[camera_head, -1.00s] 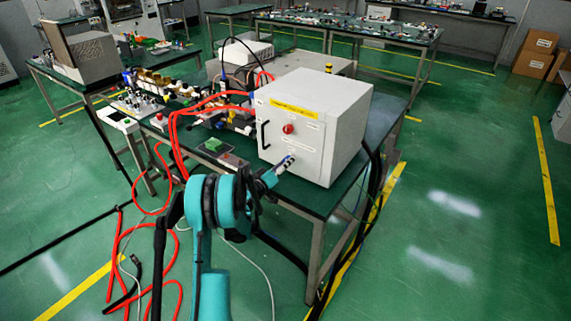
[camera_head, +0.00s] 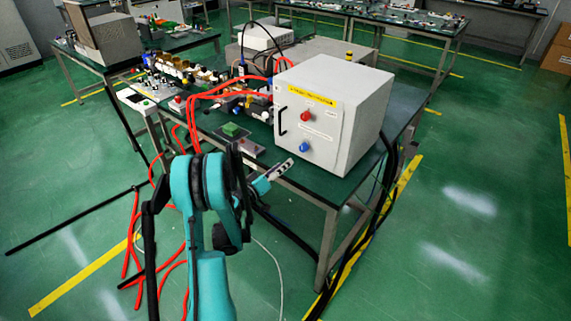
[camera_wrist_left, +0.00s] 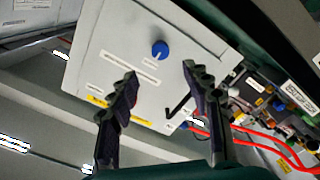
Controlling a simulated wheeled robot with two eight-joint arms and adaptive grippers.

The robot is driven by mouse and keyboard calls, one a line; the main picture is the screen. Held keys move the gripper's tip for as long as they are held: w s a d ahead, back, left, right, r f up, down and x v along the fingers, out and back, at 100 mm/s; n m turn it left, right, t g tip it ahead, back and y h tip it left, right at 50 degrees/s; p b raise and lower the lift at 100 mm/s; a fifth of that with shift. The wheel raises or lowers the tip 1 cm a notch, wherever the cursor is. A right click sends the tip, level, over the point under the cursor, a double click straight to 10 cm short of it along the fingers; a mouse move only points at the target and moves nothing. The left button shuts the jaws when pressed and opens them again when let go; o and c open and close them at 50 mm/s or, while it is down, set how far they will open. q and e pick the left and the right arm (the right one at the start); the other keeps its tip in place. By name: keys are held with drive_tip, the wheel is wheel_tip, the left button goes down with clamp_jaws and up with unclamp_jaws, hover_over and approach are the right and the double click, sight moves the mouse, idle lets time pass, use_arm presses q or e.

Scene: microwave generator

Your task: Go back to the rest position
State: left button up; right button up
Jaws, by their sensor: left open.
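The white microwave generator box (camera_head: 345,118) stands on the green-topped table, its front toward me. Its front has a red button (camera_head: 306,117), a blue knob (camera_head: 304,147), a black handle (camera_head: 282,121) and a yellow label. My left gripper (camera_head: 284,168) is in front of the box, below and left of the blue knob, apart from it. In the left wrist view, the gripper (camera_wrist_left: 158,82) is open with nothing between its two dark fingers. The blue knob (camera_wrist_left: 159,49) shows beyond the fingertips, and the box front (camera_wrist_left: 110,45) appears tilted. My right gripper is not in view.
Red hoses (camera_head: 212,96) run from the box to the floor. Black cables hang at the table's right. Open green floor (camera_head: 470,230) lies to the right.

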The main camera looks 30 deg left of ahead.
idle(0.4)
use_arm(q)
drive_tip(key=s+d+r+m+g+h, duration=0.1)
drive_tip(key=s+d+r+m+g, duration=0.25)
drive_tip(key=d, duration=0.75)
drive_tip(key=s+d+r+m+g+h, duration=0.2)
drive_tip(key=d+r+g, duration=0.2)
drive_tip(key=d, duration=0.8)
drive_tip(key=s+d+f+m+g+y, duration=0.1)
drive_tip(key=s+d+y, duration=0.1)
drive_tip(key=s, duration=0.8)
drive_tip(key=s+d+f+m+g+y, duration=0.1)
drive_tip(key=s+d+g+y, duration=0.1)
drive_tip(key=s, duration=0.9)
drive_tip(key=shift+d, duration=0.65)
drive_tip(key=shift+s+m, duration=0.1)
drive_tip(key=shift+m, duration=0.15)
